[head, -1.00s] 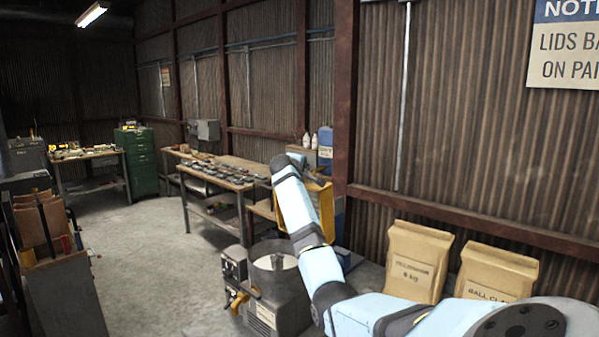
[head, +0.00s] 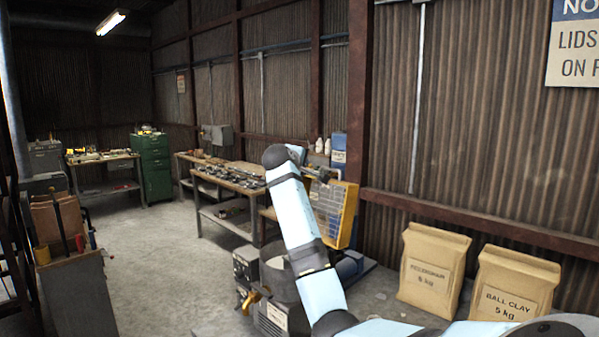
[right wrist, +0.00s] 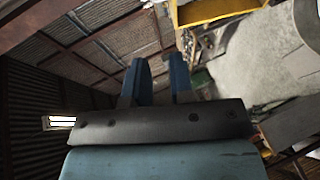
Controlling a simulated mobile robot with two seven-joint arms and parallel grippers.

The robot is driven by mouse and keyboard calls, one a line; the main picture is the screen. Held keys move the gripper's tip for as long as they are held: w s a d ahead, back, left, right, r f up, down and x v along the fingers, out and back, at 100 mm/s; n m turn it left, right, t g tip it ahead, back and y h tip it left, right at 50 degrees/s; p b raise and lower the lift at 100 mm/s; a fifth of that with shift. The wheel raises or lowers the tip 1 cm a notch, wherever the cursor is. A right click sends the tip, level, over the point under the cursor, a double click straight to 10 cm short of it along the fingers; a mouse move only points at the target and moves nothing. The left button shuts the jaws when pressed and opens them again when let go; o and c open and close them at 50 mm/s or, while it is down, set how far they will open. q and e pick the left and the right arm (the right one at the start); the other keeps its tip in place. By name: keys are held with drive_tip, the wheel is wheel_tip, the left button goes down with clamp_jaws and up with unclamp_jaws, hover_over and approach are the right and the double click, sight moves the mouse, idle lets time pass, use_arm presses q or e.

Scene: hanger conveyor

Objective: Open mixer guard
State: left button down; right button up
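The mixer (head: 272,290) is a grey machine with an open round bowl, low at the centre of the head view and partly behind my right arm. Its yellow-framed mesh guard (head: 338,212) stands steeply raised behind the bowl, facing the camera. My right gripper (head: 322,174) is small and dark at the guard's upper edge; I cannot tell if they touch. In the right wrist view, the two blue fingers of this gripper (right wrist: 162,65) stand apart with nothing visible between them. A yellow edge (right wrist: 215,12), likely the guard, lies beyond and right of them. My left gripper is out of view.
Two paper sacks (head: 432,270) (head: 512,287) stand right of the mixer against the corrugated wall. A workbench (head: 228,182) with small parts is behind the mixer. A tool cabinet (head: 75,285) stands at left. The floor (head: 150,250) between is clear.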

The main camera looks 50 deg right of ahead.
drive_tip(key=shift+s+a+r, duration=0.2)
drive_tip(key=shift+a+r, duration=0.05)
drive_tip(key=shift+a, duration=0.4)
